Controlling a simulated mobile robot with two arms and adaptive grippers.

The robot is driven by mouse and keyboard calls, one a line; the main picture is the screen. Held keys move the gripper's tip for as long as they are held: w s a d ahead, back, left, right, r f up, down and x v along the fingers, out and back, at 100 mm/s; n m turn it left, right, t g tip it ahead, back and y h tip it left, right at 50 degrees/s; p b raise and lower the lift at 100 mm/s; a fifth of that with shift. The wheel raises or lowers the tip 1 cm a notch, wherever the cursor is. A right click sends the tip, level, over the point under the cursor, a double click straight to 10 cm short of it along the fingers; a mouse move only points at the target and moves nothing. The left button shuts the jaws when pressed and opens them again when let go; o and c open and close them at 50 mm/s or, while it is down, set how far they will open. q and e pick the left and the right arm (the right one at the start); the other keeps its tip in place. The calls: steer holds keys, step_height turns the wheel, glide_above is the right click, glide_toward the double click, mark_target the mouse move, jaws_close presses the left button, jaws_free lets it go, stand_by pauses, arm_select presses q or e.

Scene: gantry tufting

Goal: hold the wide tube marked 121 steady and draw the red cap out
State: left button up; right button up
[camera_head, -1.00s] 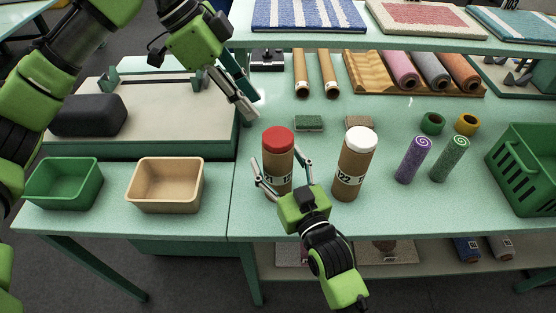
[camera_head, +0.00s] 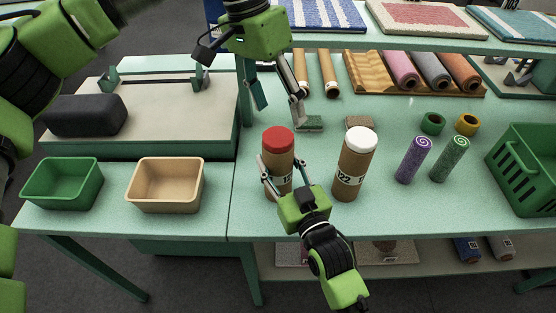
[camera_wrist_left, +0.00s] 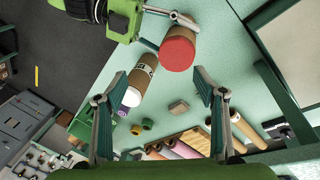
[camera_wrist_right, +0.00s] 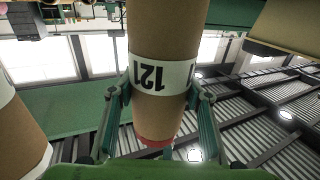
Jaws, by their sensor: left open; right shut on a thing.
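The wide brown tube marked 121 (camera_head: 279,180) stands upright on the bench with the red cap (camera_head: 278,139) in its top end. My right gripper (camera_head: 280,171) is shut on this tube at mid height; the right wrist view shows its fingers on both sides of the 121 label (camera_wrist_right: 160,76). My left gripper (camera_head: 280,101) is open and empty, above and behind the tube. In the left wrist view the red cap (camera_wrist_left: 177,52) lies beyond the open fingers, apart from them.
A second brown tube marked 122 with a white cap (camera_head: 361,139) stands close to the right. A green bin (camera_head: 64,203) and a tan bin (camera_head: 164,207) stand at left. Purple (camera_head: 413,160) and green (camera_head: 450,158) rolls stand farther right. A raised shelf edges the back.

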mark_target(278, 135)
arm_select(q)
steer(key=n, duration=0.2)
steer(key=n+y, duration=0.1)
steer(key=shift+w+d+r+n, duration=0.15)
steer(key=shift+d+n, duration=0.1)
steer(key=shift+n, duration=0.05)
steer(key=n, duration=0.1)
steer(key=n+y, duration=0.1)
steer(key=n, duration=0.1)
steer(key=w+n, duration=0.1)
steer(key=n, duration=0.1)
steer(key=shift+a+r+t+y, duration=0.2)
steer(key=shift+r+t+y, duration=0.1)
steer(key=shift+t+y, duration=0.1)
steer(key=shift+f, duration=4.5)
